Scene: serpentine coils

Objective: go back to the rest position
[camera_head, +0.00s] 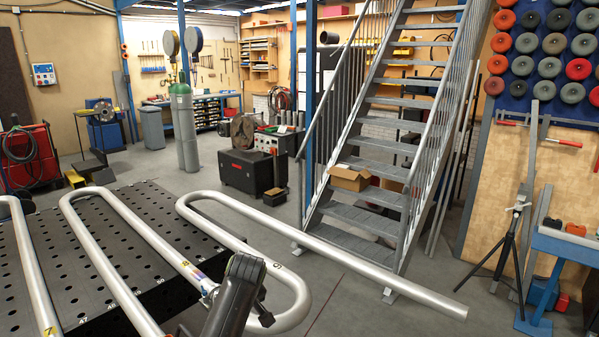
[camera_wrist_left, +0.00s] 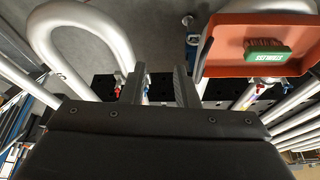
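My left gripper (camera_wrist_left: 160,85) shows in the left wrist view with its two dark fingers apart and nothing between them. A silver bent tube (camera_wrist_left: 75,22) curves on the left of that view, and the fingers point toward the tubes and the dark perforated table. In the head view a dark part of one of my arms rises at the bottom centre, in front of a silver serpentine coil (camera_head: 395,279). I cannot tell which arm it is, and no fingertips show clearly there. My right gripper is not recognisable in either view.
A black perforated table (camera_head: 70,240) stands at the lower left, with tube bends reaching past its edge. An orange tray (camera_wrist_left: 221,72) holds a green-labelled brush (camera_wrist_left: 268,52) close to my left gripper. A metal staircase (camera_head: 362,217) stands behind. Floor to the right is partly clear.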

